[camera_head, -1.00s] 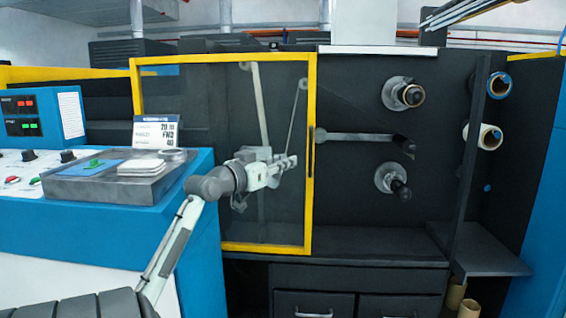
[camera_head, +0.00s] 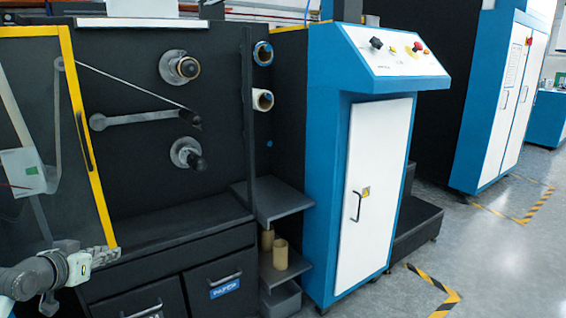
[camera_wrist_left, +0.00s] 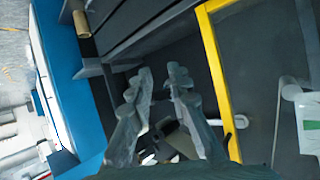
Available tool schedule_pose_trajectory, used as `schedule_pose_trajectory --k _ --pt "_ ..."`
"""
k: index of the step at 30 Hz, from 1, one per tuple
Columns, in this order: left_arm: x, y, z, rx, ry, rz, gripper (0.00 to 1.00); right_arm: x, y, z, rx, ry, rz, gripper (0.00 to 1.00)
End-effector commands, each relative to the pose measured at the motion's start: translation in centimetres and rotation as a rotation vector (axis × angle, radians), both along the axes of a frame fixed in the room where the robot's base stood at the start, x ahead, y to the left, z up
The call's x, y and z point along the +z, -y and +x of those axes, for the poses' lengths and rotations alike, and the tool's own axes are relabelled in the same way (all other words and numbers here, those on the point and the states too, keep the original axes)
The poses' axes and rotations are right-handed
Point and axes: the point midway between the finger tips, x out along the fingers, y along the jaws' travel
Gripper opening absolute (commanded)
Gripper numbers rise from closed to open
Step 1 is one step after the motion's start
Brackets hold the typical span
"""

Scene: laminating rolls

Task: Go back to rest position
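My left gripper (camera_head: 104,257) is at the lower left of the head view, in front of the lower edge of the yellow-framed clear door. In the left wrist view its two fingers (camera_wrist_left: 161,80) are spread apart with a gap and nothing held between them. My right gripper and right arm do not show in either view.
The yellow-framed door (camera_head: 85,150) stands at the left, with the dark laminator panel and roll spindles (camera_head: 180,67) behind. A side shelf (camera_head: 272,203) holds cardboard cores (camera_head: 280,254) below. A blue cabinet (camera_head: 375,170) stands right. The grey floor (camera_head: 500,260) beyond is clear.

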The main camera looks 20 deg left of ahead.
Motion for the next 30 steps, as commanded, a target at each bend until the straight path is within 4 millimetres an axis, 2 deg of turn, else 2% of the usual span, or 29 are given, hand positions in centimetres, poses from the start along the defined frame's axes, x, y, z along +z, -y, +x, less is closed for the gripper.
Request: schedule_pose_trajectory --k 1,6,9,12,15,18,21,24,30 --pt "-3.7 1.9 -0.6 -0.012 -0.077 -0.009 0.18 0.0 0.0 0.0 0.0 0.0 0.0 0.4" --pt "-14.5 8.4 -4.0 -0.059 -0.325 -0.016 0.18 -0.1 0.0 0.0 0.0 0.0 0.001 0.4" --pt "-20.1 12.9 -7.0 -0.093 -0.467 -0.013 0.18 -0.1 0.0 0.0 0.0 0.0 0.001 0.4" --pt "-24.7 17.6 -10.5 -0.13 -0.599 -0.004 0.18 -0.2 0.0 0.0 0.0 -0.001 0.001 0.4" --pt "-27.9 21.8 -13.9 -0.167 -0.706 0.011 0.18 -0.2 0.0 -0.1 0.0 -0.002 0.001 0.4" --pt "-29.9 25.0 -16.5 -0.196 -0.78 0.025 0.18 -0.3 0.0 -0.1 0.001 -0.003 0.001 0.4" --pt "-30.8 26.9 -18.1 -0.213 -0.823 0.037 0.18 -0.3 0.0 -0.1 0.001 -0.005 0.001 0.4" --pt "-31.2 27.7 -18.9 -0.22 -0.842 0.042 0.18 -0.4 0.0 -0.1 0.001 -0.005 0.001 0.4" --pt "-31.2 27.8 -18.9 -0.221 -0.844 0.043 0.18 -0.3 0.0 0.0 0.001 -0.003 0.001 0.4"
